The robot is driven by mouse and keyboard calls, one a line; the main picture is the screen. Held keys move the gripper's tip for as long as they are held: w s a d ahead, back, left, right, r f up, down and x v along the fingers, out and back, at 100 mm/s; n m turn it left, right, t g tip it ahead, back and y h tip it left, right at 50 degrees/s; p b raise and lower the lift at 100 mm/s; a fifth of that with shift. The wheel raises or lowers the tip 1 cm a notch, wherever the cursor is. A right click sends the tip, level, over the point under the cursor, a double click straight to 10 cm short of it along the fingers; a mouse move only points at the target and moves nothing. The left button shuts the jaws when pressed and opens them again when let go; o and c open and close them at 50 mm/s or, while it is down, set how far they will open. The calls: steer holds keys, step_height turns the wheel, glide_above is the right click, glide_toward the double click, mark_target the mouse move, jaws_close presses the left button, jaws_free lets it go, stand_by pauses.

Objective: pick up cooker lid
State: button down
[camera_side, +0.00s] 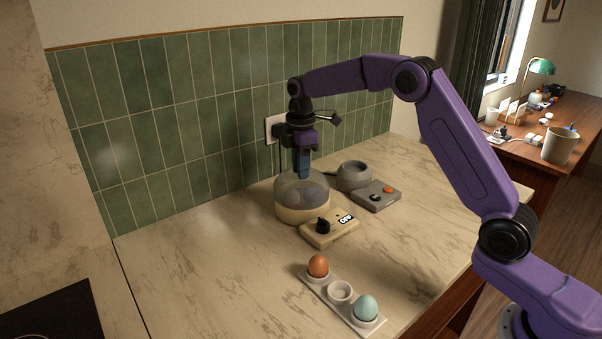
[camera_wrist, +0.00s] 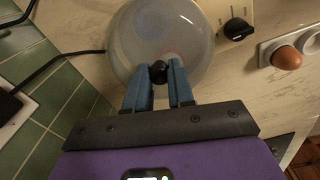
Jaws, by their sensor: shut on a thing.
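The cooker lid (camera_side: 302,188) is a clear, smoky dome that sits on the round cream cooker (camera_side: 303,215) on the counter. In the wrist view the lid (camera_wrist: 150,35) is seen from above, with a dark round knob (camera_wrist: 158,72) at its middle. My gripper (camera_side: 303,172) points down at the top of the lid. In the wrist view its blue fingers (camera_wrist: 159,80) are shut on the knob, one on each side. Pale round shapes show blurred through the lid. I cannot tell whether the lid is lifted off the rim at all.
The cooker's cream control box (camera_side: 328,229) has a black dial. A grey cup-like device (camera_side: 354,176) with a grey control box (camera_side: 376,196) stands to the right. A white egg holder (camera_side: 340,292) with brown and blue eggs lies in front. The tiled wall (camera_side: 220,110) is close behind.

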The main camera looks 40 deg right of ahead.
steer(key=shift+r, duration=0.45)
step_height(320, 180, up, 2)
steer(key=s+d+r, duration=0.1)
steer(key=s+r, duration=0.9)
steer(key=s, duration=0.4)
steer(key=w+f, duration=0.2)
steer(key=w, duration=0.2)
steer(key=w+f, duration=0.2)
steer(key=w, duration=0.3)
steer(key=w+a+f, duration=0.1)
steer(key=w+f, duration=0.1)
steer(key=w, duration=0.2)
steer(key=shift+w, duration=0.25)
steer(key=shift+w+f, duration=0.15)
steer(key=shift+f, duration=3.05)
steer(key=shift+f, duration=0.2)
